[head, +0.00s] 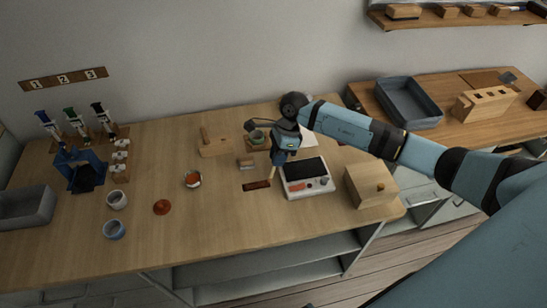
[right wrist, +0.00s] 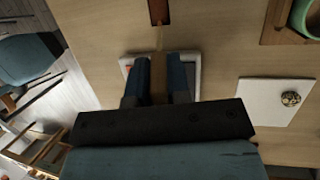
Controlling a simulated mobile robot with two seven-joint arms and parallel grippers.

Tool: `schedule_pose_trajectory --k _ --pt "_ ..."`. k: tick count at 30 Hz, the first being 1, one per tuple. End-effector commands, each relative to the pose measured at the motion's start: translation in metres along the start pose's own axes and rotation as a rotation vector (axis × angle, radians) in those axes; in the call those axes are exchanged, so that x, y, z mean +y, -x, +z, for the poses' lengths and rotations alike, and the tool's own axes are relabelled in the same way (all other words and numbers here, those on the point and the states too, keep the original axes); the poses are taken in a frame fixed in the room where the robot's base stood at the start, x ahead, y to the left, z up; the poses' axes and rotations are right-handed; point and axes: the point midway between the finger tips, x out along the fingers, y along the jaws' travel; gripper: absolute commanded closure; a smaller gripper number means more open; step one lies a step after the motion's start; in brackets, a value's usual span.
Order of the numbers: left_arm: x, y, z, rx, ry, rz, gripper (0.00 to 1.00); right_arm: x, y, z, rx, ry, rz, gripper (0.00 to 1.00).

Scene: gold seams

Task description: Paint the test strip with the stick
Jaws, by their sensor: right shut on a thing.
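The test strip, a dark reddish-brown bar (head: 256,185), lies on the table left of a white device (head: 310,187) with a black top. One end of the strip shows at the top of the right wrist view (right wrist: 158,12). My right gripper (head: 280,158) is shut on a pale wooden stick (head: 273,174). The stick also shows between the two fingers in the right wrist view (right wrist: 158,78). Its thin tip points down close to the strip's right end; I cannot tell if they touch. My left gripper is not in view.
A small cup with orange-red contents (head: 193,180) and a red-brown disc (head: 162,207) stand left of the strip. A wooden box (head: 370,186) is right of the device. A wooden block (head: 214,148) stands behind. The front middle of the table is clear.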

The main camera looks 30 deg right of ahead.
Motion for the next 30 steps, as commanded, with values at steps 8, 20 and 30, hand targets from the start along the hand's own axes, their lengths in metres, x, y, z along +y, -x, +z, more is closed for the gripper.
schedule_pose_trajectory --k 8,20,30 --pt "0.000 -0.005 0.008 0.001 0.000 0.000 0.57 -0.001 -0.002 -0.009 0.000 0.001 0.000 1.00" --pt "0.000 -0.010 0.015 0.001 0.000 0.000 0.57 0.000 -0.006 0.007 -0.001 0.002 0.001 1.00" --pt "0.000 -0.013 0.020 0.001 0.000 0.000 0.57 0.000 -0.008 0.021 -0.001 0.002 0.001 1.00"
